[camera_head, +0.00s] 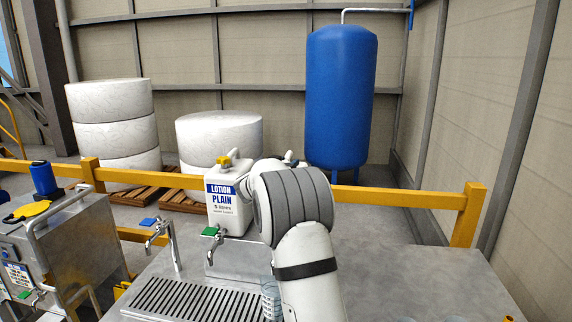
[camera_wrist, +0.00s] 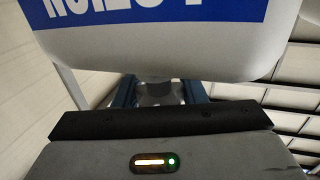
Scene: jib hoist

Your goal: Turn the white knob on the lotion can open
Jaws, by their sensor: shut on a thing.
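In the head view a white lotion can (camera_head: 222,215) with a blue LOTION PLAIN label and a yellow cap stands at the back of the metal counter. My arm covers its right edge and hides my gripper and whatever lies behind it. In the wrist view a white can body (camera_wrist: 160,50) with a blue label, its lettering upside down, fills the top. My gripper (camera_wrist: 163,92) has its two blue fingers on either side of a pale grey knob (camera_wrist: 156,90) by that body and is shut on it. The knob's turn angle cannot be made out.
A tap with a blue handle (camera_head: 148,221) and one with a green handle (camera_head: 210,231) stand left of my arm. A slotted drain grate (camera_head: 185,300) lies in front, with a clear cup (camera_head: 270,300) beside my arm. A yellow rail (camera_head: 415,199) runs behind.

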